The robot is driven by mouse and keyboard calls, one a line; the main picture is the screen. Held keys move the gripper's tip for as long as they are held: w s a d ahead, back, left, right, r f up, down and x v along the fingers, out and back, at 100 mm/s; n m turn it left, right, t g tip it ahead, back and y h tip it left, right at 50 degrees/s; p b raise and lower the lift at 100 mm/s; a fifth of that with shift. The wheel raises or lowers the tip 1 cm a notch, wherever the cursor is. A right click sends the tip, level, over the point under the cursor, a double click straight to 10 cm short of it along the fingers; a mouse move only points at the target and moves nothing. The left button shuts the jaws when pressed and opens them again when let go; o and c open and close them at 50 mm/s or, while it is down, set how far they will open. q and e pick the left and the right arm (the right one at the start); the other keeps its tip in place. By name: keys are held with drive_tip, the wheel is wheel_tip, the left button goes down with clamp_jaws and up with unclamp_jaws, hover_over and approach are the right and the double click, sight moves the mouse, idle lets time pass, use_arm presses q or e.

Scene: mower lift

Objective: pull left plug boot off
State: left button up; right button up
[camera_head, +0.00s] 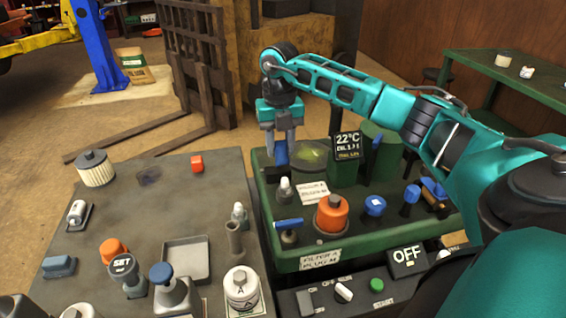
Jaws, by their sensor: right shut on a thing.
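My right gripper (281,135) hangs fingers-down above the left end of the green mower deck (330,262). It is shut on an upright blue piece (281,153), which looks like the left plug boot. The blue piece's lower end is close to a dark block (275,173) on the deck; I cannot tell whether they touch. A white-topped plug-like part (285,189) stands just in front of that block. Another blue piece (376,142) stands tilted by the green cylinder at the right. My left gripper is not in view.
The display (347,146) reads 22°C. An orange cap (331,213) and blue knobs (375,206) stand on the deck. My right arm spans the upper right.

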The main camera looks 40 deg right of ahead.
drive_tip(key=shift+w+d+r, duration=0.2)
drive_tip(key=shift+w+d, duration=0.15)
drive_tip(key=shift+w, duration=0.3)
drive_tip(key=shift+w+d, duration=0.3)
drive_tip(key=shift+w, duration=0.25)
drive_tip(key=shift+w+d, duration=0.25)
drive_tip(key=shift+w, duration=0.25)
drive_tip(key=shift+w+d+f, duration=0.25)
drive_tip(key=shift+w+d, duration=0.1)
drive_tip(key=shift+w, duration=0.2)
drive_tip(key=shift+w+d+f, duration=0.2)
drive_tip(key=shift+w+d, duration=0.1)
drive_tip(key=shift+w, duration=0.25)
drive_tip(key=o, duration=0.6)
drive_tip(key=shift+w, duration=0.1)
drive_tip(key=shift+o, duration=0.6)
drive_tip(key=shift+r, duration=0.1)
drive_tip(key=shift+r, duration=0.1)
